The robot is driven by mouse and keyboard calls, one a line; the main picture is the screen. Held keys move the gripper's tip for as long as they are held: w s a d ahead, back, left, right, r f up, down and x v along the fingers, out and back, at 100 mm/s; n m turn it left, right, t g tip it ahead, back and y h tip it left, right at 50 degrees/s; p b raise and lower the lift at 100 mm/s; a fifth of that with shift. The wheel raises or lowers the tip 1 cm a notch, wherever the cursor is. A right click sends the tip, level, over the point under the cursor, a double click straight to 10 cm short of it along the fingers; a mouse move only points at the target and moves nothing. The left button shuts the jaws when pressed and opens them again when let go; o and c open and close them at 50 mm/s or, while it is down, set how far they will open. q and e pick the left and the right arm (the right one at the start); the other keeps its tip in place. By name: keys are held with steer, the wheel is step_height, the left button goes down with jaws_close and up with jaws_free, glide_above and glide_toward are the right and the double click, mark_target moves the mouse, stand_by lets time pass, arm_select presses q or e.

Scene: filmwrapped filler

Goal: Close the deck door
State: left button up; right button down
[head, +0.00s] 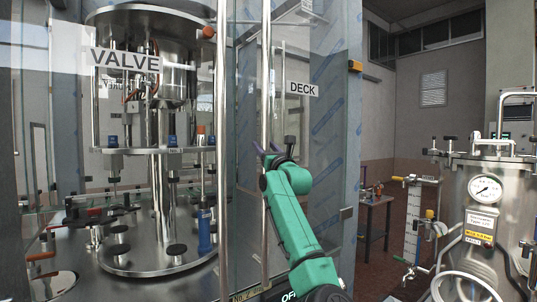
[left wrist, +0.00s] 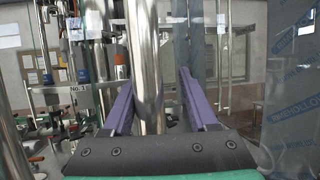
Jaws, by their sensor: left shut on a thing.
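The deck door (head: 318,140) is a clear glass panel marked by a DECK sign (head: 303,89), with blue-printed film along its right side. A long vertical steel handle (head: 266,85) stands at its left part. My left gripper (head: 266,150) is shut on this handle. In the left wrist view, its purple fingers (left wrist: 156,82) lie on either side of the handle bar (left wrist: 146,50). How far the door stands open is hard to tell through the glass. My right gripper is in neither view.
Left of it is the valve panel with a VALVE sign (head: 125,60) and another vertical bar (head: 222,130). Behind glass stands a steel filling machine (head: 158,255). At right are a steel tank with a gauge (head: 490,225) and a small table (head: 377,200).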

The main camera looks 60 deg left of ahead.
arm_select(q)
steer(key=w+b+v, duration=0.1)
steer(key=b+v, duration=0.8)
steer(key=v, duration=0.5)
steer(key=shift+s+d, duration=0.25)
steer(key=shift+s, duration=0.1)
